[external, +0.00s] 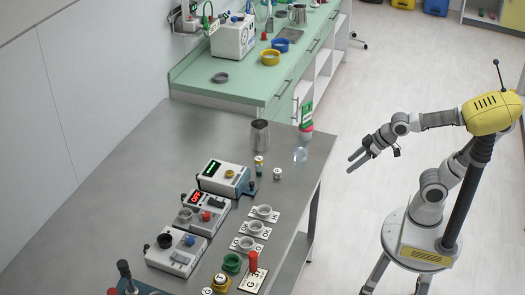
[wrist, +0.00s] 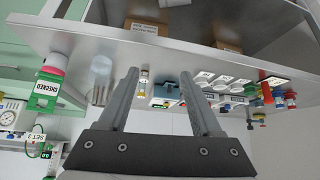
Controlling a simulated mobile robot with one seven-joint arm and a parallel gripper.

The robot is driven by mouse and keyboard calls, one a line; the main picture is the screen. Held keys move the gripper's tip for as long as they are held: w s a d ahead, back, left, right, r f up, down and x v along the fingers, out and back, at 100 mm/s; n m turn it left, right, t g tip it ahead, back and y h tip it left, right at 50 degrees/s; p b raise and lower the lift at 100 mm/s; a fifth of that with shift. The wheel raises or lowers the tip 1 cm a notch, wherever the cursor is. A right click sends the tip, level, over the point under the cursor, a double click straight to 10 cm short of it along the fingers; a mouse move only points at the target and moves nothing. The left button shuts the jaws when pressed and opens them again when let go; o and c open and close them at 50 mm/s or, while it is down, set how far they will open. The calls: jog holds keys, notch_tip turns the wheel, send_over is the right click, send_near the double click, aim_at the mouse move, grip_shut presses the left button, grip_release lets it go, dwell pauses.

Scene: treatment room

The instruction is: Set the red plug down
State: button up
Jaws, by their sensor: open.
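A red plug (external: 253,261) stands upright at a white label plate (external: 250,281) near the front edge of the steel table. A red upright piece that looks like the same plug shows at the right of the wrist view (wrist: 267,94). My gripper (external: 352,163) is open and empty, off the right side of the table and well away from the plug. In the wrist view its two fingers (wrist: 160,75) are apart, with nothing held between them. The plug's lower end is hard to make out.
The steel table (external: 130,165) holds several boxed devices (external: 228,178), grey cups on white plates (external: 263,212), a green ring (external: 232,263) and a metal beaker (external: 260,135). A green-labelled bottle (external: 306,118) stands near the far right corner. Much of the table's left side is bare.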

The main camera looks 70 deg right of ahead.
jog(key=w+a+n+t+y, duration=0.1)
jog(key=w+a+n+y, duration=0.1)
jog(key=w+a, duration=0.45)
jog(key=n+t+y, duration=0.2)
jog(key=n+y, duration=0.3)
jog(key=y, duration=0.2)
send_near(253, 261)
jog(key=w+f, duration=0.1)
jog(key=w+a+b, duration=0.1)
jog(key=w+a+f, duration=0.1)
jog(key=w, duration=0.1)
jog(key=shift+f+b, duration=0.4)
jog(key=x, duration=0.2)
jog(key=b+x, duration=0.1)
jog(key=shift+w+a+f, duration=0.2)
jog(key=shift+w+f, duration=0.05)
jog(key=shift+f, duration=0.2)
jog(key=shift+w+a+f, duration=0.1)
jog(key=shift+w+a, duration=0.35)
grip_shut()
